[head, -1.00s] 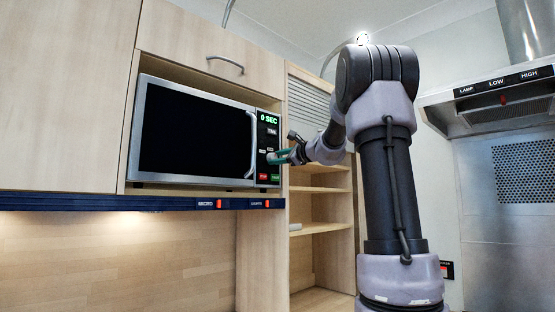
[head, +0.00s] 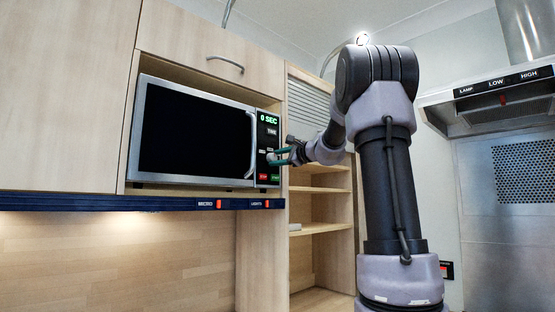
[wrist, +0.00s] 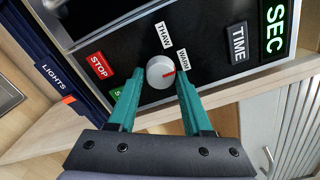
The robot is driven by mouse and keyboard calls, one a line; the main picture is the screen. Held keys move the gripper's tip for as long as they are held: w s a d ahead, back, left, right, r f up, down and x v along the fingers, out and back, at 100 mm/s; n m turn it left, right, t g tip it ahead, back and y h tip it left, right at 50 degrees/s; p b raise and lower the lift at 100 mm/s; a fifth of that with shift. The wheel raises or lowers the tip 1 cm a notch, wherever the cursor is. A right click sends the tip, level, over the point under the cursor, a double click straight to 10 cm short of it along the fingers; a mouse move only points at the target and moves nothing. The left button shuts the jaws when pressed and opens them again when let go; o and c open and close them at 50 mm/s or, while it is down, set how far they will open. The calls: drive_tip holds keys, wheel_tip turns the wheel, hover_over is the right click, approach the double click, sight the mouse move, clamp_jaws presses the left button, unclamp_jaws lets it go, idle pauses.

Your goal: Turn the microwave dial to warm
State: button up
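The microwave (head: 195,135) sits in a cabinet recess, its door shut and its display reading 0 SEC. In the head view the fingers (head: 282,156) reach the panel from the right.
The red STOP button (wrist: 99,65) and a green button (wrist: 119,95) lie left of the dial. The TIME label (wrist: 237,42) is at the right. Open shelves (head: 325,228) stand below and right of the microwave. A range hood (head: 500,100) is at the far right.

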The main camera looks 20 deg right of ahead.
drive_tip(key=shift+o, duration=1.2)
drive_tip(key=v, duration=1)
drive_tip(key=shift+s+d, duration=0.15)
drive_tip(key=shift+s, duration=0.2)
